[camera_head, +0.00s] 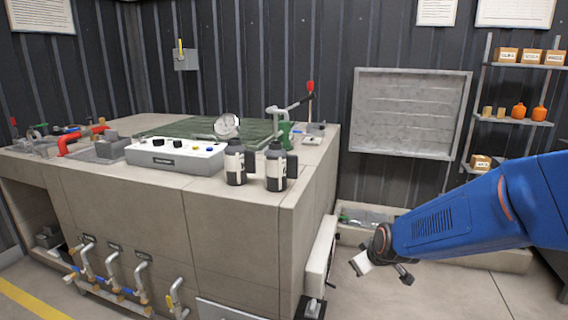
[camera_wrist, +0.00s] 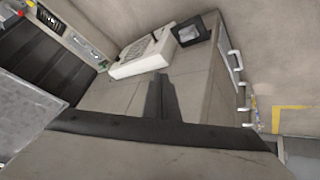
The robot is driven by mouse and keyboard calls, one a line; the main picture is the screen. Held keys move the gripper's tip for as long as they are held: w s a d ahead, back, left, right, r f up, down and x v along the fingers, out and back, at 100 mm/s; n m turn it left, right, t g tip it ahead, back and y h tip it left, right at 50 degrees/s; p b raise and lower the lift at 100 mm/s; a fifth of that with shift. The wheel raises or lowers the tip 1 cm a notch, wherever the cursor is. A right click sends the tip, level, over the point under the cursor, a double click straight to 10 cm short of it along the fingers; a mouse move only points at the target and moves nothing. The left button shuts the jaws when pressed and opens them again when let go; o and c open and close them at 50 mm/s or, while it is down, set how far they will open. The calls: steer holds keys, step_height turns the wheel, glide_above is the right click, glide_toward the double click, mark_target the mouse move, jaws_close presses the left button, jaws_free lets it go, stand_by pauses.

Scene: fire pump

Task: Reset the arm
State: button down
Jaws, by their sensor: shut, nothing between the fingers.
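My blue arm (camera_head: 465,217) reaches in from the right edge in the head view. My gripper (camera_head: 385,262) is at its end, low over the floor to the right of the bench. In the wrist view my gripper (camera_wrist: 162,95) shows as dark fingers close together, shut and empty. The large beige bench (camera_head: 240,235) stands to the left of the gripper, apart from it. A white box (camera_head: 318,262) is fixed on the bench's right side and shows in the wrist view (camera_wrist: 140,55) too.
Two dark bottles (camera_head: 275,168) stand at the bench's front right corner, beside a white control box (camera_head: 175,156). A low trough (camera_head: 480,256) lies on the floor behind the gripper. A grey board (camera_head: 410,112) and shelves (camera_head: 512,120) are at the back wall. Floor in front is clear.

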steer(key=s+d+r+m+g, duration=0.1)
steer(key=s+d+r+m, duration=0.2)
steer(key=s, duration=1.1)
steer(key=s+d+r+m+g+h, duration=0.1)
steer(key=s+d+r+m, duration=0.2)
steer(key=s, duration=1.2)
step_height(320, 180, up, 4)
steer(key=shift+s+d+f+g, duration=0.2)
steer(key=shift+s+g, duration=0.05)
steer(key=shift+g, duration=0.15)
